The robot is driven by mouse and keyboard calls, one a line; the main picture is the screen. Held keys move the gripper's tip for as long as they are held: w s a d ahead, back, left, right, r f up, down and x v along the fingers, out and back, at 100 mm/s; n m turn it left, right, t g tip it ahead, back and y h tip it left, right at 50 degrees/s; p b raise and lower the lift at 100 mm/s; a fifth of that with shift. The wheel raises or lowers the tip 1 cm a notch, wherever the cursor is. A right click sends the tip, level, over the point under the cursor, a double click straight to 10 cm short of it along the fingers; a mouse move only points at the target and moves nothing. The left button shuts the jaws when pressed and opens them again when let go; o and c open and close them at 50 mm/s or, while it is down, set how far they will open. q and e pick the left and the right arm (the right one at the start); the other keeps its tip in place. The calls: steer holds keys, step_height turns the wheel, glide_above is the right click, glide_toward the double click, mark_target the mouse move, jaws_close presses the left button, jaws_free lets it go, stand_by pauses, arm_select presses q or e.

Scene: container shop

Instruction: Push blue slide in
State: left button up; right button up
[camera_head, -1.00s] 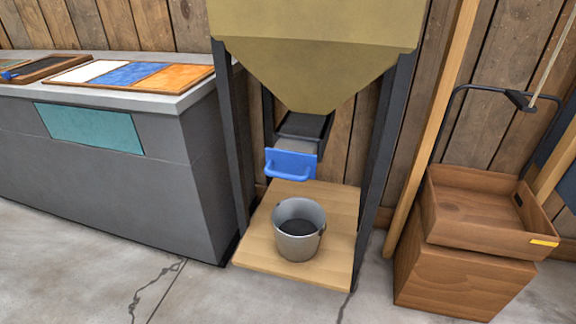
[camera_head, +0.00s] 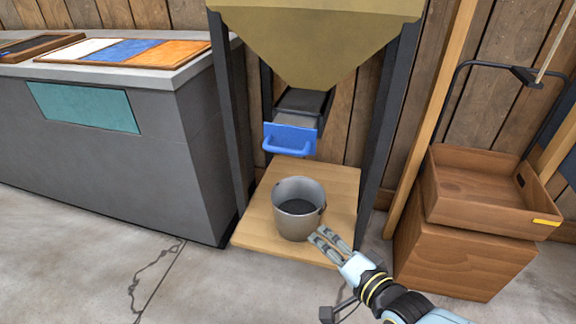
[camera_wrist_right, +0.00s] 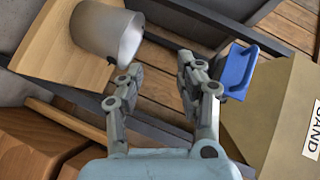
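The blue slide (camera_head: 290,140) with its handle is at the front end of a grey plate under the hopper (camera_head: 320,40). The plate sticks out toward me from a dark frame. In the right wrist view the blue slide (camera_wrist_right: 238,72) is right of the fingers, by the hopper (camera_wrist_right: 265,115) marked SAND. My right gripper (camera_head: 321,234) is open and empty, low at the bucket's right front, below the slide and apart from it. In the wrist view its fingertips (camera_wrist_right: 160,64) are spread with nothing between them. My left gripper is not in view.
A grey metal bucket (camera_head: 298,222) with dark contents or shadow inside stands on a wooden board (camera_head: 254,222) below the slide. Dark posts flank the hopper. A grey counter (camera_head: 200,150) is at left; a wooden box (camera_head: 480,195) on a wooden block (camera_head: 455,262) is at right.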

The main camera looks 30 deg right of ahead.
mark_target(287, 151)
steer(key=w+r+m+t+b, duration=0.25)
steer(key=w+r+t, duration=0.25)
steer(key=r, duration=0.8)
steer(key=shift+g, duration=0.3)
steer(key=w, duration=0.3)
steer(key=w+r, duration=0.1)
steer(key=w, duration=0.6)
steer(key=shift+w+d+r+b, duration=0.15)
steer(key=shift+w+d+b, duration=0.15)
steer(key=shift+b, duration=0.1)
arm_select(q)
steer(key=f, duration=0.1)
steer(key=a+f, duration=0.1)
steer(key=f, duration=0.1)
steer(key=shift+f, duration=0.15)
arm_select(e)
steer(key=shift+w, duration=0.15)
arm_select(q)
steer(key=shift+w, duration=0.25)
arm_select(e)
steer(key=c, duration=0.7)
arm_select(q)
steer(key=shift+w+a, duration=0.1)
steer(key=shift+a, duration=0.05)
arm_select(e)
jaws_close()
